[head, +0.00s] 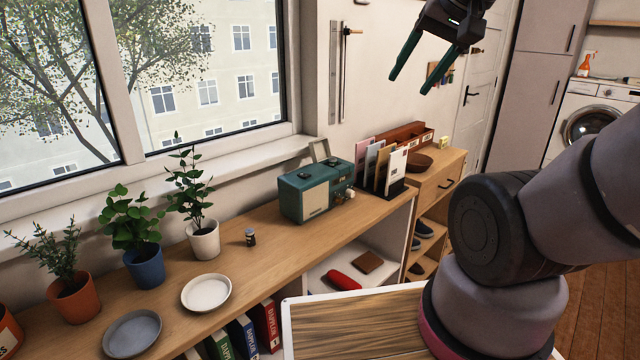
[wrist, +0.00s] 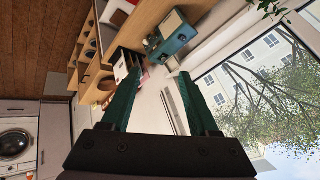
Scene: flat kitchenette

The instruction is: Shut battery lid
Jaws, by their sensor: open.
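A teal radio (head: 322,190) with a cream front panel stands on the wooden shelf top below the window. It also shows small in the wrist view (wrist: 172,35), near the top. I cannot make out a battery lid or whether one is open; the radio's back is hidden in the head view. My gripper (head: 409,85) is raised high above the shelf, to the right of the radio and well apart from it. Its two green fingers are spread with nothing between them, as the wrist view also shows (wrist: 159,76).
A framed wooden board (head: 350,325) lies in front.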

